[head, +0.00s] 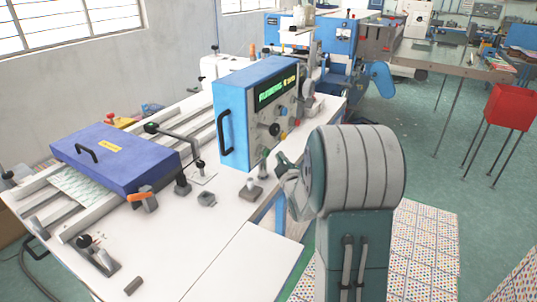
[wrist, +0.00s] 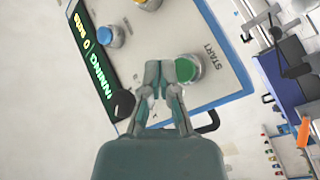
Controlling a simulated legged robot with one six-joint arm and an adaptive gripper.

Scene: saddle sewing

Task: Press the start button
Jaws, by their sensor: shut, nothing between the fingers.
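The green start button (wrist: 189,68) sits in a pale round collar on the white panel, beside the printed word START (wrist: 208,55), in the wrist view. My gripper (wrist: 161,72) is shut and empty. Its fingertips overlap the left edge of the button in that view; I cannot tell whether they touch it. In the head view my gripper (head: 281,160) is at the lower right of the blue control box (head: 234,120). I cannot make out the green button there.
The panel has a lit green display (wrist: 94,62), a blue button (wrist: 109,36), a yellow button (head: 284,135) and a black knob (head: 274,129). A blue-covered unit (head: 115,157) and levers stand left on the white table (head: 215,245). A red bin (head: 510,107) stands far right.

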